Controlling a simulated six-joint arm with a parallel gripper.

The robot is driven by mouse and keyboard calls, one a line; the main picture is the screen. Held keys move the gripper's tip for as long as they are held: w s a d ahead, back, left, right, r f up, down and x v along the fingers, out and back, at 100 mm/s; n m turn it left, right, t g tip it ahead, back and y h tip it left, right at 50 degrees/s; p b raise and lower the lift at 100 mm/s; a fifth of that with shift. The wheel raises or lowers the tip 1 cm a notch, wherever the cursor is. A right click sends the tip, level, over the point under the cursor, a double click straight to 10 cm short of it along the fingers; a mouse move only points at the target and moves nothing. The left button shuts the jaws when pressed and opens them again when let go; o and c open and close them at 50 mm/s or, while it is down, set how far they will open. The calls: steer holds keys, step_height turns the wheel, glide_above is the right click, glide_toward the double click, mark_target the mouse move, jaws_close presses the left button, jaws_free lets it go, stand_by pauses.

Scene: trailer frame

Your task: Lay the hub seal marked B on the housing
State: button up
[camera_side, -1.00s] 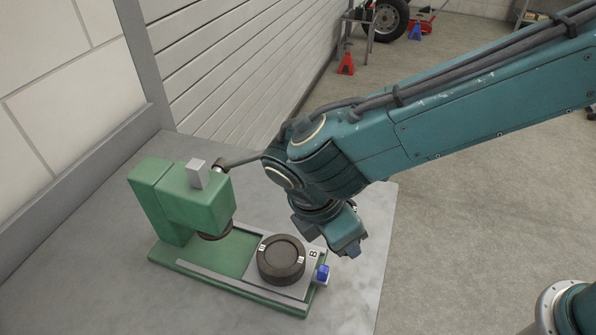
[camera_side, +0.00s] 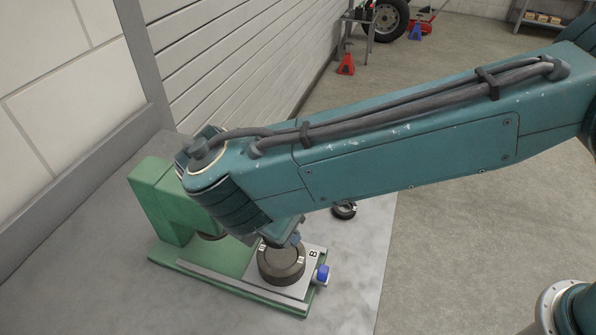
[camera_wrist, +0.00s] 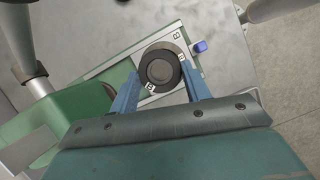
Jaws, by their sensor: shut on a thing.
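My gripper (camera_wrist: 162,78), in the wrist view, is shut on a black ring, the hub seal (camera_wrist: 145,70), with one blue finger at each side. A small white tag on its near rim looks like a B, but is too small to be sure. In the side view the housing (camera_side: 281,275) sits on a grey plate marked B (camera_side: 313,254). My gripper (camera_side: 294,238) is just over its far side there. I cannot tell whether seal and housing touch.
A green press (camera_side: 150,205) stands over the left end of the base, close to my wrist. A blue knob (camera_side: 323,272) is at the plate's right end. Another dark ring (camera_side: 345,211) lies on the grey table (camera_side: 365,260), behind the plate.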

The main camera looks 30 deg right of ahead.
mark_target(277, 259)
steer(key=shift+f, duration=0.15)
steer(key=shift+f, duration=2.35)
steer(key=shift+f, duration=0.5)
stand_by(1.8)
steer(key=o, duration=1)
steer(key=shift+o, duration=0.6)
steer(key=o, duration=0.3)
steer(key=shift+r, duration=0.15)
